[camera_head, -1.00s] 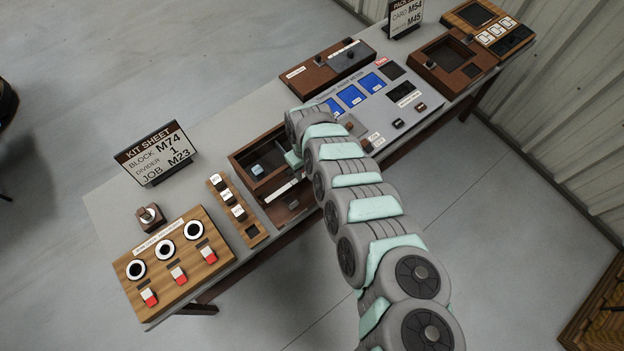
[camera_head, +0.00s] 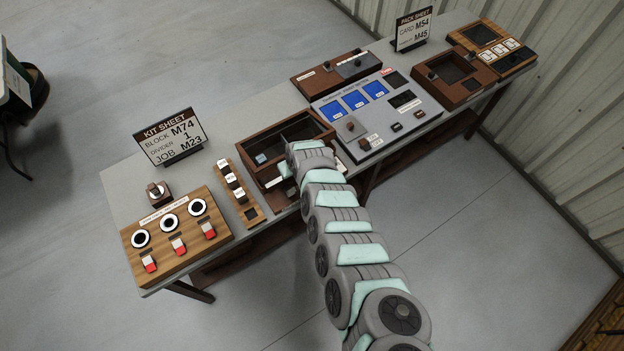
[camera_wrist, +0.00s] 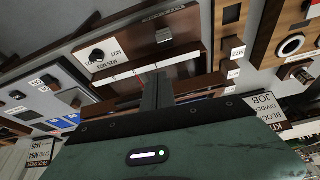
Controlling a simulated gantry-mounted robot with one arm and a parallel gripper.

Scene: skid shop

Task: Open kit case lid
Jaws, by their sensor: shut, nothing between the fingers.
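The kit case (camera_head: 248,153) is a dark red-brown box on the grey bench, left of the grey panel. Its inside shows from above, with a small pale block (camera_head: 261,158) in it. I cannot tell how its lid stands. My gripper (camera_head: 285,171) is at the front right of the case, partly hidden by my arm. In the wrist view my gripper's fingers (camera_wrist: 158,92) are shut and empty, close to the case's front edge. A white label strip (camera_wrist: 140,72) runs along the case (camera_wrist: 190,60) there. I cannot tell whether the fingers touch it.
A wooden strip with several labelled blocks (camera_head: 237,192) lies just left of the case. The kit sheet sign (camera_head: 170,138) stands behind it. A switch board (camera_head: 178,236) is at the left end. The grey panel with blue screens (camera_head: 375,115) stands close at right.

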